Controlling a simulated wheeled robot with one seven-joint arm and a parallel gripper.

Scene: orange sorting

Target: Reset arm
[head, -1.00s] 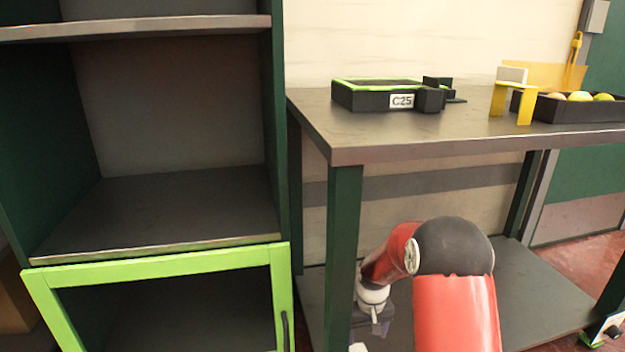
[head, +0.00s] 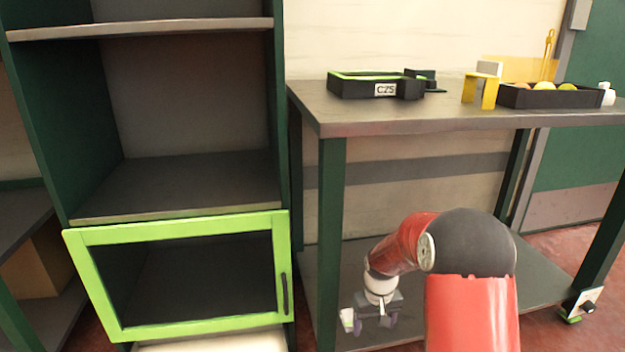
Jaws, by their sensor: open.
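My red and black arm reaches up from the bottom right of the head view and bends down to the left. My gripper (head: 372,326) points down in front of the table's lower shelf, beside the table's left front leg. It is open, and I see nothing between its fingers. It is small in the picture, and its fingertips are partly hard to make out.
Left stands a shelf unit (head: 180,184) with a green-framed door (head: 180,228). The table's legs border the arm's space.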

